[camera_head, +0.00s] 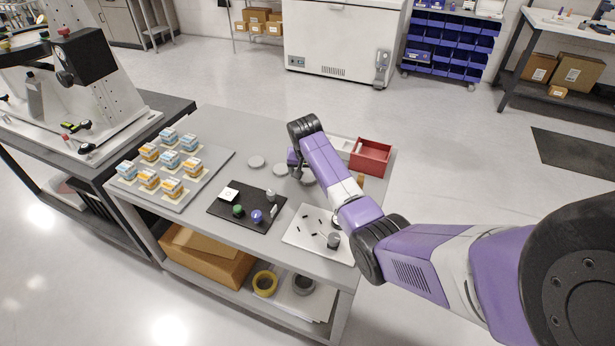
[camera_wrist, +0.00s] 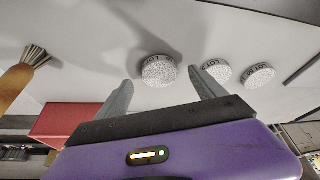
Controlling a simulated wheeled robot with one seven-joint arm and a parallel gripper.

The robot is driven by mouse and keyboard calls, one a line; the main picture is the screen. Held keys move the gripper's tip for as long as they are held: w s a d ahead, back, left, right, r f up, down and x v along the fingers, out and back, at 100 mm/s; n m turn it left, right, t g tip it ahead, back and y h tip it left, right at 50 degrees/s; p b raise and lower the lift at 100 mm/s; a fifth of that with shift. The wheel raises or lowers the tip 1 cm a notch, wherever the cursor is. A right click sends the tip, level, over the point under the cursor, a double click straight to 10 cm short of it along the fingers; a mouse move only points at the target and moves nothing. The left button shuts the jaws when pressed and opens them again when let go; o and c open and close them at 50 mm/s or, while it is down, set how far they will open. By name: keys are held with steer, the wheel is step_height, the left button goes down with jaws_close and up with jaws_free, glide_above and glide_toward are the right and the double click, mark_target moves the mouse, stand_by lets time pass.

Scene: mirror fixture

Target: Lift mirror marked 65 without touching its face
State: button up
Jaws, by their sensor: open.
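Three round pale discs, seemingly the mirrors, lie in a row on the grey table. In the head view they are a left disc (camera_head: 256,161), a middle disc (camera_head: 281,170) and a right disc (camera_head: 308,178) partly beside my arm. In the wrist view their tops look speckled and their rims carry dark print too small to read surely. My gripper (camera_wrist: 163,84) is open and empty above the table. The disc nearest the red bin (camera_wrist: 159,71) appears between and slightly beyond its fingertips; two others (camera_wrist: 217,72) (camera_wrist: 258,76) lie to the right, outside the fingers.
A red bin (camera_head: 370,157) and a brown-handled brush (camera_wrist: 22,78) are close by. A black mat (camera_head: 226,211) with small items, a white board (camera_head: 300,236) with small dark pieces, and a tray (camera_head: 205,185) of boxes occupy the table (camera_head: 215,122).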

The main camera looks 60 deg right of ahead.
steer(key=shift+x, duration=1)
steer(key=shift+r, duration=0.1)
steer(key=c, duration=1.6)
steer(key=shift+o, duration=0.2)
